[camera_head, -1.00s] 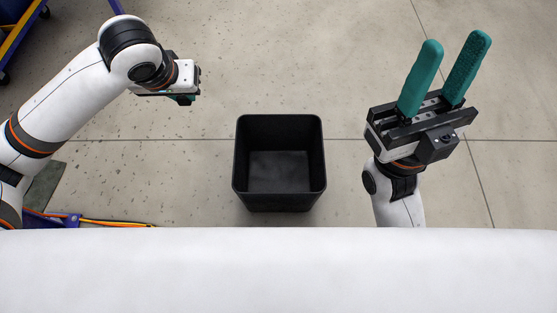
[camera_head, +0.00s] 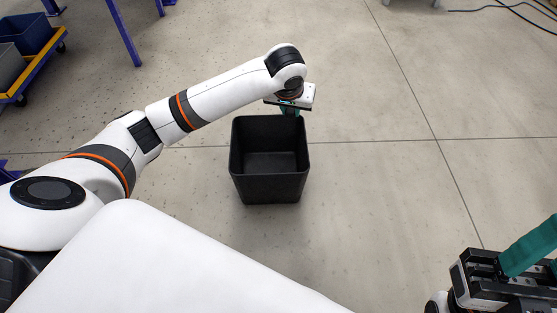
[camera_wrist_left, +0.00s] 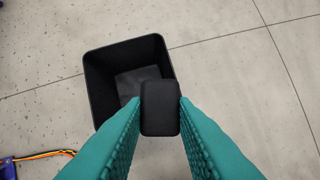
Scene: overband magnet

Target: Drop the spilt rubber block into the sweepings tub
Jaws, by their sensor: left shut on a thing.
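The black rubber block (camera_wrist_left: 160,108) is pinched between the teal ribbed fingers of my left gripper (camera_wrist_left: 160,118), in the left wrist view. In the head view my left gripper (camera_head: 290,109) points down at the tub's far right rim, and the block cannot be made out there. The black sweepings tub (camera_head: 269,190) stands upright on the floor with an open top. In the left wrist view the block overlaps the right side of the tub (camera_wrist_left: 100,95). My right gripper (camera_head: 535,262) is at the bottom right, partly cut off, its fingers apart.
A trolley with a yellow edge (camera_head: 35,72) carries a blue bin (camera_head: 25,32) at the far left. Blue legs (camera_head: 125,35) stand near it. Cables (camera_head: 510,8) lie at the far right. The floor around the tub is clear.

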